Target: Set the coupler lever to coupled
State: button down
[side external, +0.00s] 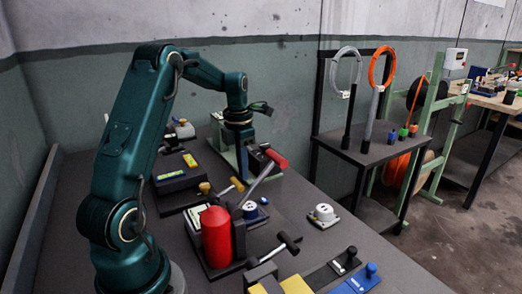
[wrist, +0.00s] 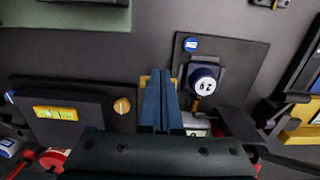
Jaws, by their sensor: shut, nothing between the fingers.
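My gripper (wrist: 160,76) is shut and empty, its blue fingers side by side in the wrist view. In the side view my gripper (side external: 241,172) points down among the devices on the bench. A yellow piece (wrist: 145,82) shows beside and partly behind the fingertips. A yellow handle (side external: 237,184) lies close to them in the side view; I cannot tell whether they touch. Which part is the coupler lever is not clear; no readable label marks it. A blue-and-white labelled knob (wrist: 205,80) stands on a dark plate (wrist: 248,60) just right of the fingers.
A red-gripped lever (side external: 275,158) slants up near my gripper, by a red cylinder (side external: 216,237). A dark box with a yellow label (wrist: 55,113) and orange knob (wrist: 122,105) is at left. Bare bench lies around the white device (side external: 323,215).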

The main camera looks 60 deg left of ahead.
jog(key=shift+s+r, duration=0.1)
jog(key=shift+r, duration=1.8)
